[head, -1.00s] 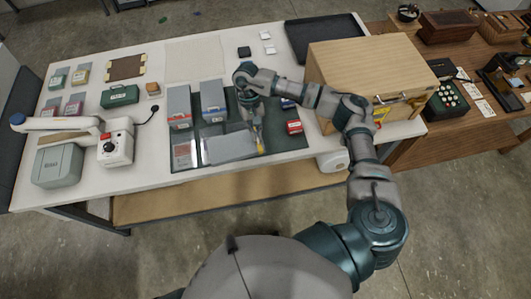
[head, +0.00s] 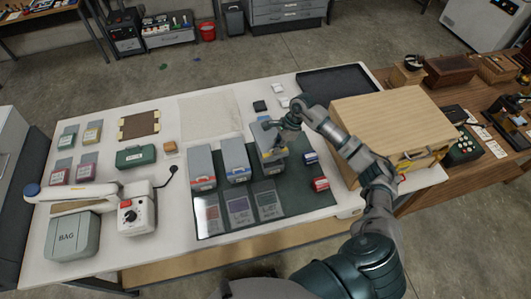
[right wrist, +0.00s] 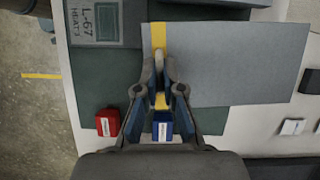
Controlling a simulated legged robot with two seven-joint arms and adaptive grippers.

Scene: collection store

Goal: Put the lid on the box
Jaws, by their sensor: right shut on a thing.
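My right gripper (head: 282,131) is shut on the grey lid, gripping the yellow strip near its edge. The lid (right wrist: 235,65) is a flat grey panel in the right wrist view, with a yellow band (right wrist: 158,38). In the head view the lid (head: 266,133) is over the right part of the dark green mat (head: 215,226). Whether a box lies right under it, and whether they touch, I cannot tell. Two grey boxes, one with a red mark (head: 201,164) and one with a blue mark (head: 235,157), stand to its left. My left gripper is out of view.
A small blue box (head: 310,157) and red box (head: 319,183) sit right of the lid. Dark label panels (head: 238,209) lie along the mat's front. A large wooden case (head: 385,120) stands to the right. A dark tray (head: 335,80) lies behind.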

